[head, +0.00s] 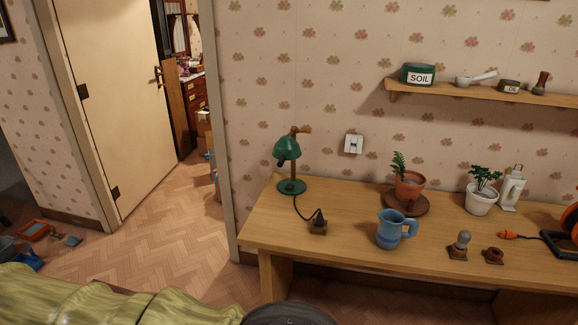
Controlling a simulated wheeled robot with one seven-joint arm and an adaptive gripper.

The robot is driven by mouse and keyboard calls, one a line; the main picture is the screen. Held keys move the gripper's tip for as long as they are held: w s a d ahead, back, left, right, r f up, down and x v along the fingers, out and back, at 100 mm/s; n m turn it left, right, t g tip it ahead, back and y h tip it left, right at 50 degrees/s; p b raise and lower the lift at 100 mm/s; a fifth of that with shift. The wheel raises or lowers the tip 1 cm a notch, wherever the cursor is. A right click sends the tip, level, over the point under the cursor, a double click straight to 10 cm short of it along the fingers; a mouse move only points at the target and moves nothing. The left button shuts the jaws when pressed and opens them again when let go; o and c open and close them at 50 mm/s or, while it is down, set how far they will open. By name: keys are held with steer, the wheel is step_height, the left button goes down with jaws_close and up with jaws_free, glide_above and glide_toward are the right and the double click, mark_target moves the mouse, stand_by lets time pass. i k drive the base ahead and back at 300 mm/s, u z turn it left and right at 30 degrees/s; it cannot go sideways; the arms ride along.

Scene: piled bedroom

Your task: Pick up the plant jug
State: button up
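The blue jug (388,231), most likely the plant jug, stands upright near the front of the wooden table (345,221). Its spout points left and its handle is on the right. Nothing touches it that I can see. My gripper is not in view. A dark rounded part at the bottom edge may be mine, but I cannot tell.
Behind the jug stands a terracotta pot plant (409,185) on a round wooden base. A white pot plant (482,200), small stamps (459,246) and an orange reel are to the right. A green lamp (289,150) and corded block (318,226) are left. A striped cover (90,300) fills the front left.

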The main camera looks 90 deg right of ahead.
mark_target(389, 233)
steer(key=z, duration=0.1)
steer(key=i, duration=0.35)
steer(key=z, duration=3.75)
